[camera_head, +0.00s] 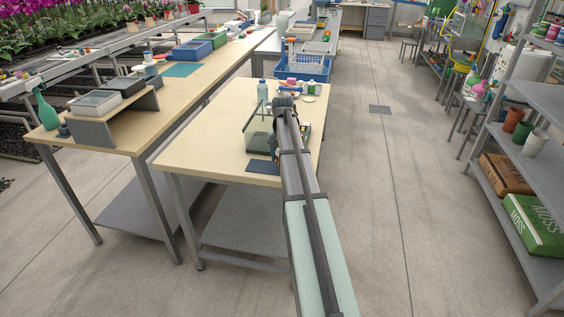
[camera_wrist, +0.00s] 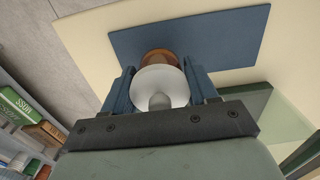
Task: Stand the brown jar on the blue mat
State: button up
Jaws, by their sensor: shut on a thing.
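My gripper (camera_wrist: 161,82) shows in the wrist view, its two blue fingers on either side of the brown jar (camera_wrist: 160,56), shut on it. The jar's round white top faces the camera, and its brown side shows beyond. The blue mat (camera_wrist: 225,34) lies flat on the cream table just beyond and around the jar's far side. I cannot tell whether the jar's base touches the mat. In the head view the blue mat (camera_head: 261,166) lies at the table's near edge, partly behind my arm. The jar and fingers are hidden there.
A greenish clear-walled box (camera_head: 258,138) stands on the table close to the mat; it also shows in the wrist view (camera_wrist: 272,112). A clear bottle (camera_head: 262,90) and blue crate (camera_head: 302,68) stand farther back. The left of the table (camera_head: 205,150) is bare.

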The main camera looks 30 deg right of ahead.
jog(key=shift+f, duration=1.3)
jog(key=shift+f, duration=0.1)
jog(key=o, duration=1.1)
jog(key=shift+o, duration=0.2)
notch_tip(320, 180, up, 12)
jog(key=shift+r, duration=0.15)
